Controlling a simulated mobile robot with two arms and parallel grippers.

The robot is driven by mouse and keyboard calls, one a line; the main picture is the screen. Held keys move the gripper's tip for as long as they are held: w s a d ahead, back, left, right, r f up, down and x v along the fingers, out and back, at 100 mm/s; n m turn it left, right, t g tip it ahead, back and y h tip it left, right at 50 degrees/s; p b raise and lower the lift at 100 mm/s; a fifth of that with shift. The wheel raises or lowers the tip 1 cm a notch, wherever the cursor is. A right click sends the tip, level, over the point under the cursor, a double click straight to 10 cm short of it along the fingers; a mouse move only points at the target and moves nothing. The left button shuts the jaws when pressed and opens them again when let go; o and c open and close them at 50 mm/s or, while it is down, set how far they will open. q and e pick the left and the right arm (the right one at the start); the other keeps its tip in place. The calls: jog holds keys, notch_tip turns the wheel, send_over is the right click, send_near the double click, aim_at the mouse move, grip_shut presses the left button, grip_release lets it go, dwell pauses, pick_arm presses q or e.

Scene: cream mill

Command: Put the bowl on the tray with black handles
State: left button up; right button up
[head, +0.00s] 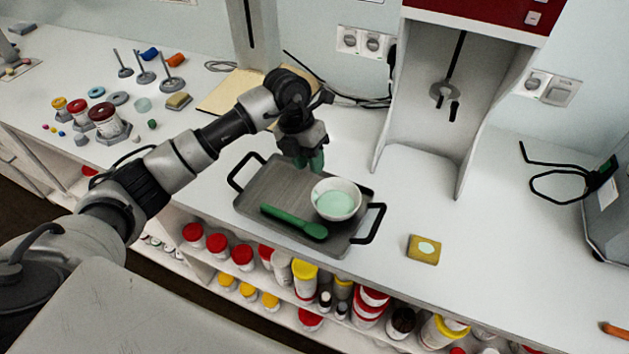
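A grey tray with black handles (272,188) lies on the white counter in the middle of the head view. A white bowl with a pale green inside (336,200) sits upright on the right part of the tray. A green spoon (294,222) lies on the tray along its front side, left of the bowl. My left gripper (310,165) points down over the back of the tray, behind and left of the bowl and apart from it. Its greenish fingertips are small, and their opening is unclear. My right gripper is not in view.
A yellow sponge-like block (424,249) lies right of the tray. A tall white machine (440,90) stands behind. Jars, weights and small parts (110,122) cover the counter at left. Shelves below hold many jars (305,278). The counter right of the yellow block is mostly clear.

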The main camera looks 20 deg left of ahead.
pick_arm(q)
jog(key=shift+b+v, duration=0.3)
jog(key=shift+v, duration=1.85)
jog(key=shift+d, duration=0.1)
